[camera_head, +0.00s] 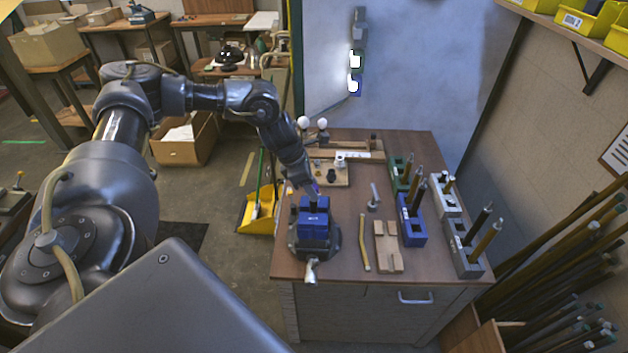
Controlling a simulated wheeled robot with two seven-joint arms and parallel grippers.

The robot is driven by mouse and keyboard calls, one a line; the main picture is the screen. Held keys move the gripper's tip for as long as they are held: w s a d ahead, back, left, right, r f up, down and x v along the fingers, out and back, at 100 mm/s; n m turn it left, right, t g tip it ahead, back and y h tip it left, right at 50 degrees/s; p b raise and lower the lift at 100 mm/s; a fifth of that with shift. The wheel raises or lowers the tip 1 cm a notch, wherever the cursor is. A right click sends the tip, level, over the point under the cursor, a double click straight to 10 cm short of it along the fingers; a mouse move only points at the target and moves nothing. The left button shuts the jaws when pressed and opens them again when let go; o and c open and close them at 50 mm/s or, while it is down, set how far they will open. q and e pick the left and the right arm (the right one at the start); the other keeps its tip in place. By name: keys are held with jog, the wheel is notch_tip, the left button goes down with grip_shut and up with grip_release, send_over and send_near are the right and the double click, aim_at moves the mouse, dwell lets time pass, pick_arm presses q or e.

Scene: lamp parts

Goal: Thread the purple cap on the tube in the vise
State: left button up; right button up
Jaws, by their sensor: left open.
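The blue vise (314,226) stands on the left front part of the workbench, with its handle toward the front edge. A short dark tube (313,203) sticks up from its jaws, small in the picture. My left gripper (311,187) is right above the vise, pointing down, with its arm coming in from the left. It is open, at or just above the tube's top. A small purple spot, which looks like the purple cap (316,188), shows at its fingertips. I cannot tell whether the cap sits on the tube. My right gripper is not in view.
Right of the vise lie a yellow rod (364,243), a wooden block (388,246) and a grey bolt-like part (374,197). Green, blue (412,233) and grey (466,258) holders with upright tubes stand farther right. A wooden board with small parts lies behind the vise.

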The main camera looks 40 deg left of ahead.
pick_arm(q)
jog(key=n, duration=0.2)
jog(key=n+y, duration=0.1)
jog(key=n, duration=0.1)
jog(key=shift+s+d+t, duration=0.1)
jog(key=shift+s+t, duration=0.15)
jog(key=shift+t, duration=0.15)
jog(key=shift+w+d+n, duration=0.1)
jog(key=shift+w+n, duration=0.05)
jog(key=shift+n, duration=0.15)
jog(key=n+y, duration=0.1)
jog(key=n, duration=0.2)
jog(key=shift+d+y, duration=0.1)
jog(key=shift+y, duration=0.2)
jog(key=n+y, duration=0.1)
jog(key=n, duration=0.2)
jog(key=shift+d+n, duration=0.15)
jog(key=shift+n, duration=0.25)
jog(key=shift+c, duration=0.3)
